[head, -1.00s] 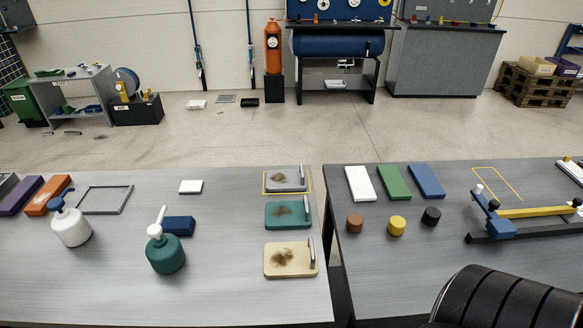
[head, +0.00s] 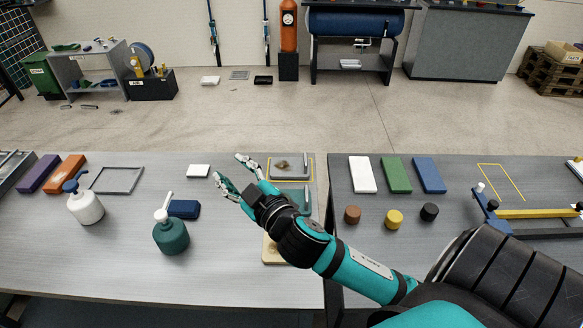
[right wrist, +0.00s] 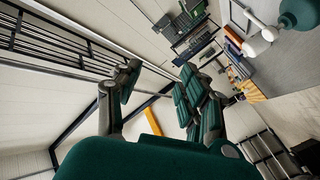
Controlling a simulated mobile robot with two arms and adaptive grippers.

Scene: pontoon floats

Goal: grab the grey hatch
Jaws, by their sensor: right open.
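The grey hatch (head: 294,172) lies in a yellow outline near the right side of the left table. It has a brown smudge and an upright handle at its right edge. My right gripper (head: 227,168) is open and empty, above the table to the left of the hatch. Its fingers point to the upper left; they also show apart in the right wrist view (right wrist: 160,88). My right wrist partly covers the teal hatch (head: 305,205) and the beige hatch (head: 268,252). My left gripper is not in view.
A teal bottle (head: 170,236), a white bottle (head: 86,208), a dark blue block (head: 183,209) and a white block (head: 198,171) stand left of my gripper. A gap separates the right table, which holds blocks (head: 395,175) and round pieces (head: 394,218).

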